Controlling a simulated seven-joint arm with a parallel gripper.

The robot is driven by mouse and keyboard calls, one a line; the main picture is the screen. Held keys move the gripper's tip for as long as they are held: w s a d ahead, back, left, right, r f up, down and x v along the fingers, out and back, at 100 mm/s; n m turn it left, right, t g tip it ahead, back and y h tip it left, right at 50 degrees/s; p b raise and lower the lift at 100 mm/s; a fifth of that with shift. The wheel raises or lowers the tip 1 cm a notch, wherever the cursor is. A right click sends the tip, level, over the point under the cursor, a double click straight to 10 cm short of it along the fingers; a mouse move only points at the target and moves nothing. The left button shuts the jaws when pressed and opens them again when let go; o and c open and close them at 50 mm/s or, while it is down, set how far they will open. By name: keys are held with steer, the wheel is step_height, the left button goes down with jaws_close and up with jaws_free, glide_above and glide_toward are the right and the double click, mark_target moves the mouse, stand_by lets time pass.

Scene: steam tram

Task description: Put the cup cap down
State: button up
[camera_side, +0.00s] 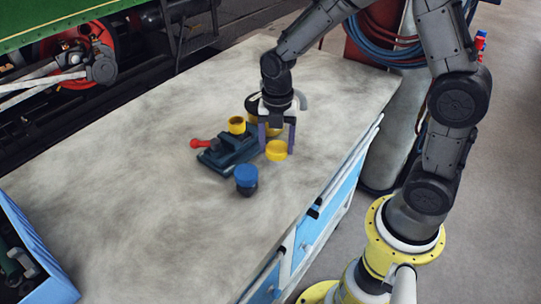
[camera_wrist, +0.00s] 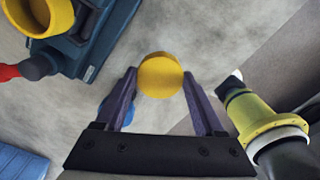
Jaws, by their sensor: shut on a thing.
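The yellow cap (camera_side: 276,150), a short round disc, is between the two purple fingers of my gripper (camera_side: 277,148), low over the workbench. It also shows between the fingertips (camera_wrist: 160,80) in the wrist view as a yellow disc (camera_wrist: 160,76). My gripper is shut on it. I cannot tell whether its underside touches the bench. A yellow cup (camera_side: 236,125) sits at the dark blue vise (camera_side: 231,150), left of my gripper; it shows at the top left of the wrist view (camera_wrist: 42,14).
The grey workbench (camera_side: 130,170) is clear to the left and front. A dark piece with a blue top (camera_side: 246,176) stands in front of the vise, close to my gripper. The vise has a red handle (camera_side: 199,143). A blue bin (camera_side: 35,255) is at the lower left.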

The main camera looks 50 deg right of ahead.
mark_target(270, 166)
steer(key=shift+w+f, duration=0.8)
steer(key=shift+f, duration=0.2)
steer(key=shift+w+f, duration=0.15)
steer(key=shift+f, duration=1.5)
steer(key=shift+f, duration=0.1)
steer(key=o, duration=1.5)
steer(key=shift+c, duration=0.2)
